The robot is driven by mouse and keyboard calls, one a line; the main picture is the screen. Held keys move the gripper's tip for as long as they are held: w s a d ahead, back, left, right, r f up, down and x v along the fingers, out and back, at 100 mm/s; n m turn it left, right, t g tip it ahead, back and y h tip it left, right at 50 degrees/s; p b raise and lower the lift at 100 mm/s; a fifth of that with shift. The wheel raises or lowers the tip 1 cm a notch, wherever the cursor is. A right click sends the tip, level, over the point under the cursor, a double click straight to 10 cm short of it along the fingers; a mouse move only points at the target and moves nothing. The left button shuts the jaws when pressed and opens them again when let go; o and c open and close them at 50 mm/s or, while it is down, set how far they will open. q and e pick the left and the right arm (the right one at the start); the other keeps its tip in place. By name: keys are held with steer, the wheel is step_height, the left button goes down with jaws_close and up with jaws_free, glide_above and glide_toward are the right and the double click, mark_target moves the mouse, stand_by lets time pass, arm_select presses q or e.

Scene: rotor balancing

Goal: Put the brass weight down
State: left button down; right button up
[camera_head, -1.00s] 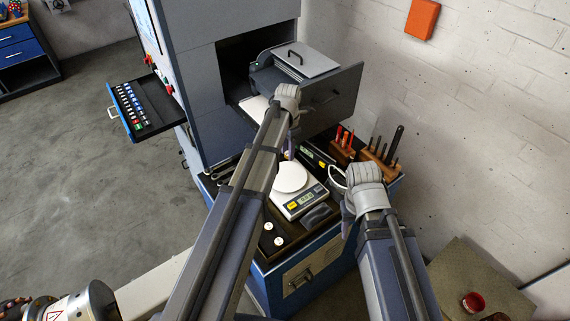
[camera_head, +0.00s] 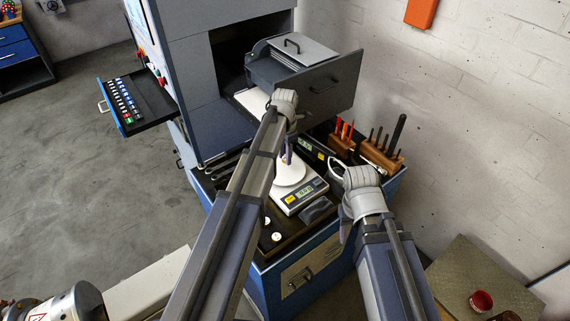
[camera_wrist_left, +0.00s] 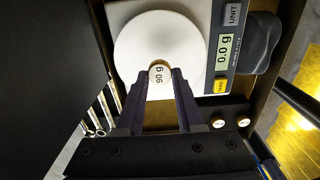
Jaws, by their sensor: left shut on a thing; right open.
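The brass weight (camera_wrist_left: 158,76), a small round piece with a pale marked top, is between the fingertips of my left gripper (camera_wrist_left: 160,84) in the left wrist view. My left gripper (camera_head: 287,158) is shut on it over the white round pan (camera_head: 292,173) of the scale (camera_head: 301,196). The pan also shows in the left wrist view (camera_wrist_left: 135,48). The scale display (camera_wrist_left: 224,51) reads 0.0 g. In the head view the weight is not clearly visible. My right gripper (camera_head: 338,178) is open and empty, to the right of the scale.
Two small round weights (camera_wrist_left: 217,122) sit in the dark tray beside the scale. A wooden tool block (camera_head: 381,158) and red-handled tools (camera_head: 344,130) stand behind right. The open machine drawer (camera_head: 332,88) is above and behind.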

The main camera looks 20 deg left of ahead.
arm_select(q)
step_height(320, 180, down, 3)
steer(key=b, duration=0.2)
steer(key=shift+f+b, duration=0.2)
steer(key=shift+b, duration=0.1)
steer(key=shift+r, duration=0.15)
steer(key=c, duration=1)
jaws_free()
steer(key=o, duration=0.5)
steer(key=shift+c, duration=0.2)
